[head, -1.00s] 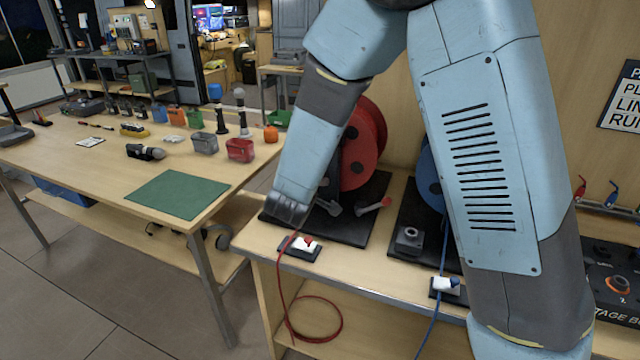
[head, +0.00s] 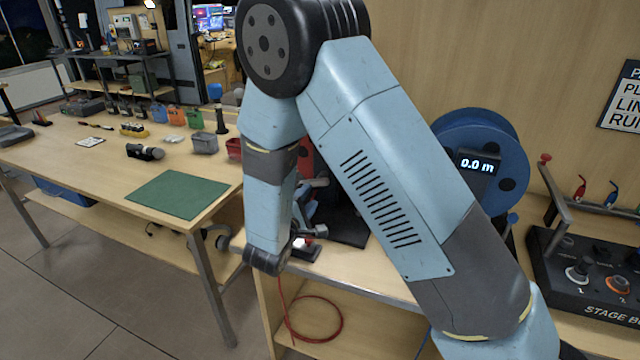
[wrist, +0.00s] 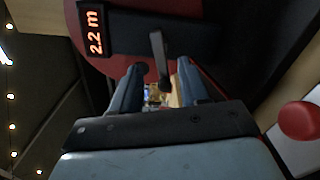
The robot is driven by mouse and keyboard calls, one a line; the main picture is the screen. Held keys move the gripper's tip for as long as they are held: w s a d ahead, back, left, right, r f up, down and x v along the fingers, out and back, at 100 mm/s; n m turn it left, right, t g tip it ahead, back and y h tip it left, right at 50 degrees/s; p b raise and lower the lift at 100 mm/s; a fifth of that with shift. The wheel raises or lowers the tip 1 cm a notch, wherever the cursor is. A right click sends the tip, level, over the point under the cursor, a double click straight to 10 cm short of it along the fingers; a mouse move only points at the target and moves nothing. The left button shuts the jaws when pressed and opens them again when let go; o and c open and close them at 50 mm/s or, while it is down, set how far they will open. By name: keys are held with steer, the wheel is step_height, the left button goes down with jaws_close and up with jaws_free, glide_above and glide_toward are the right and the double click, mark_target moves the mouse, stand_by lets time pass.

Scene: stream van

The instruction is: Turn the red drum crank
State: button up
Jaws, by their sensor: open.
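The red drum (head: 306,158) is mostly hidden behind my arm in the head view. In the wrist view the red drum (wrist: 215,20) fills the top, with a dark upright carrying a "2.2 m" display (wrist: 94,32). A grey bar (wrist: 160,62), which looks like the drum's crank arm, sticks out from the upright toward the gap between my fingers. Its knob cannot be made out. My gripper (wrist: 160,82) is open, with one finger on each side of the bar's end; contact cannot be told. In the head view my gripper (head: 320,208) is beside the drum's base.
A red-topped white fitting (head: 304,243) is on the bench edge below my gripper, with a red cable (head: 318,335) hanging under it. A blue drum (head: 485,135) reading "0.0 m" stands to the right. A worktable with a green mat (head: 180,193) is on the left.

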mark_target(318, 185)
steer(key=x, duration=0.9)
steer(key=shift+c, duration=0.3)
steer(key=shift+s, duration=0.1)
jaws_close()
